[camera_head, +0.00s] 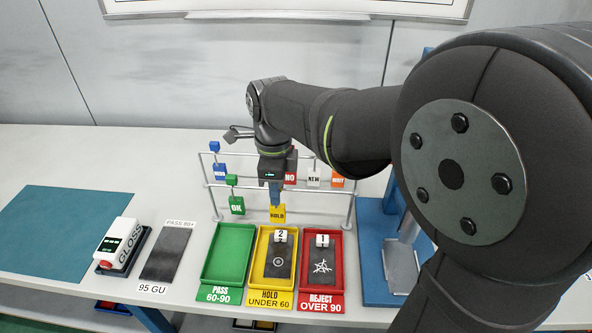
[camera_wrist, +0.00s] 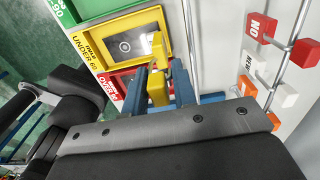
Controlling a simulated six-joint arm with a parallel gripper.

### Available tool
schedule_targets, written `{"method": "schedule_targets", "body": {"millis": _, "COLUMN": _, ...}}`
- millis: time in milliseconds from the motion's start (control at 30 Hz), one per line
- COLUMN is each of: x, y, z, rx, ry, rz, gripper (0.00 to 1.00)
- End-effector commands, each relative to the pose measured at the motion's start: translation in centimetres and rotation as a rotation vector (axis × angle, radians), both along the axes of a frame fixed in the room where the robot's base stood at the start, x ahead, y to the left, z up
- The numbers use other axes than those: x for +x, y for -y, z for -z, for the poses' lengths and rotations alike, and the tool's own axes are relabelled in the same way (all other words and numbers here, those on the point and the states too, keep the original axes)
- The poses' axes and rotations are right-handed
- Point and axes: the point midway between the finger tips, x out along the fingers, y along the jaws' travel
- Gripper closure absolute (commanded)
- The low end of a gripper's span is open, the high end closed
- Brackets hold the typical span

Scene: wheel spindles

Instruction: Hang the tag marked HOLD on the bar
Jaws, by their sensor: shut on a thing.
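The yellow HOLD tag (camera_head: 278,215) is held upright in my gripper (camera_head: 276,200), which points down and is shut on its upper part. In the wrist view the yellow tag (camera_wrist: 157,90) sits between the blue fingers of my gripper (camera_wrist: 160,88). The rack has an upper bar (camera_head: 240,154) and a lower bar (camera_head: 252,186). The tag appears in front of the rack, lower than the lower bar in the head view; I cannot tell the exact gap. A green OK tag (camera_head: 237,205) hangs low on the rack, left of my gripper.
A blue REDO tag (camera_head: 219,171) hangs at left; red NO (camera_head: 291,175), white NEW (camera_head: 314,180) and orange WAIT (camera_head: 338,182) tags hang at right. Green (camera_head: 206,272), yellow (camera_head: 258,278) and red (camera_head: 337,275) trays lie in front. A gloss meter (camera_head: 120,240) stands left.

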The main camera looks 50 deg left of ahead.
Motion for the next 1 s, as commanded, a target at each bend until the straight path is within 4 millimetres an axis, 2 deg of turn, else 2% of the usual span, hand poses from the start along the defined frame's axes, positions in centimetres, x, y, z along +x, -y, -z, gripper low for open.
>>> {"method": "schedule_targets", "body": {"millis": 533, "x": 2.9, "y": -3.0, "z": 0.0, "rx": -0.001, "ry": 0.001, "rz": 0.001, "gripper": 0.98}}
{"method": "schedule_targets", "body": {"millis": 800, "x": 2.8, "y": -2.9, "z": 1.8, "rx": -0.001, "ry": 0.0, "rz": 0.0, "gripper": 0.98}}
{"method": "schedule_targets", "body": {"millis": 1000, "x": 2.8, "y": -2.9, "z": 2.4, "rx": -0.001, "ry": 0.001, "rz": 0.0, "gripper": 0.98}}
